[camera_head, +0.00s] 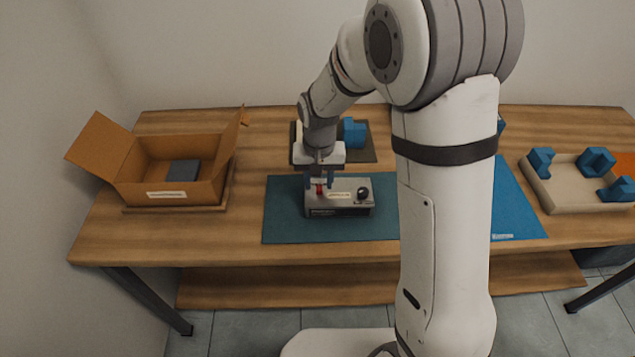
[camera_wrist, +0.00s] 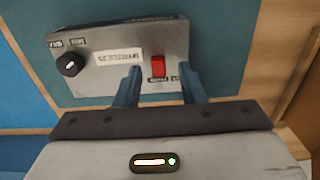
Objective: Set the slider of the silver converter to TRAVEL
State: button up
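The silver converter (camera_head: 352,200) lies on a dark teal mat and has a black knob and a pale name label on its top. In the wrist view the converter (camera_wrist: 112,78) appears upside down, with its red slider (camera_wrist: 158,66) near the right end. Small lettering beside the slider is too blurred to read. My gripper (camera_head: 318,183) points down over the converter's left part. In the wrist view its two blue fingers (camera_wrist: 161,72) are apart, on either side of the red slider with gaps visible. I cannot tell how far the tips are above the converter's surface.
An open cardboard box (camera_head: 150,196) holding a dark block stands at the left. A dark tray (camera_head: 360,156) with a blue piece lies behind the converter. A beige tray (camera_head: 565,203) with blue blocks and a blue mat (camera_head: 520,222) are at the right. My arm hides the table's middle.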

aim_at(319, 188)
notch_tip(319, 188, up, 7)
jog(key=shift+f, duration=0.2)
dwell(0.5)
jog(key=s+d+r+t, duration=0.1)
jog(key=s+d+r, duration=0.3)
jog(key=s+d, duration=0.3)
jog(key=s+d+r+t, duration=0.1)
jog(key=s+d+r, duration=0.3)
jog(key=s+d, duration=0.4)
jog(key=s, duration=0.3)
jog(key=shift+s+r+t, duration=0.15)
jog(key=shift+s+t, duration=0.15)
jog(key=shift+s, duration=0.1)
